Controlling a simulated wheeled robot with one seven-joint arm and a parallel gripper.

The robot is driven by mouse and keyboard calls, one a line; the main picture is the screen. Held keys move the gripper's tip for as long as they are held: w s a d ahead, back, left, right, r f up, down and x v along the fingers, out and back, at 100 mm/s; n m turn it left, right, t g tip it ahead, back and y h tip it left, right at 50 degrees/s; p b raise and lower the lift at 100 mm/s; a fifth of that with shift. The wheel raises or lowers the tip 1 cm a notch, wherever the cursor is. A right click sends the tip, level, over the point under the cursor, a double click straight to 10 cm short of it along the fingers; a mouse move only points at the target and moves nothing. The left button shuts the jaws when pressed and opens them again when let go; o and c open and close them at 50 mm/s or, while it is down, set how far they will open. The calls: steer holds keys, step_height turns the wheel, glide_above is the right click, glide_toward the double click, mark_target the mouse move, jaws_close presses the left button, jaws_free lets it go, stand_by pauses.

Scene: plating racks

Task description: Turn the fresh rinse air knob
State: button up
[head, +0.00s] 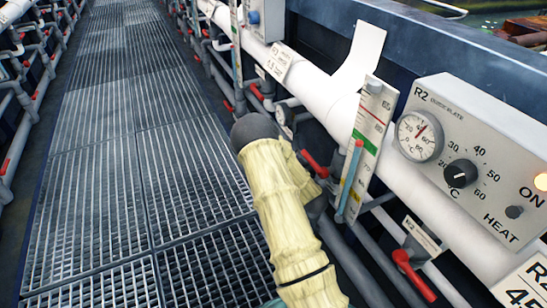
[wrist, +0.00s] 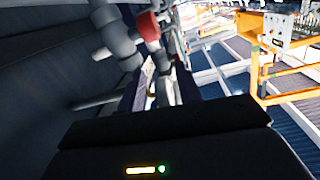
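No label reading fresh rinse air can be made out, so I cannot tell which control is that knob. In the head view, red valve handles show on the grey pipework: one (head: 315,163) just right of my arm's dark rounded end, another (head: 413,275) lower right. In the wrist view, a red part (wrist: 148,25) sits on a grey pipe fitting at the top. My gripper (wrist: 165,130) appears there only as a dark block with a small green light, below and apart from the red part. Its fingertips are not distinguishable. My arm, in a cream sleeve, hides some pipework.
A grey R2 heat panel (head: 480,150) with a black dial (head: 460,173) and round gauge stands at right. A white pipe (head: 325,95) runs along the line. The grated walkway (head: 130,170) is clear. Orange framing (wrist: 255,55) stands right in the wrist view.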

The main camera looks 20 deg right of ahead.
steer(key=s+a+r+g+p, duration=0.4)
steer(key=s+a+r+g, duration=0.5)
steer(key=s+a+r, duration=0.1)
steer(key=shift+s+a+r+g+h, duration=0.2)
steer(key=shift+s+r+g+h, duration=0.1)
steer(key=shift+s+r, duration=0.75)
steer(key=shift+w+r, duration=0.15)
steer(key=shift+w, duration=0.05)
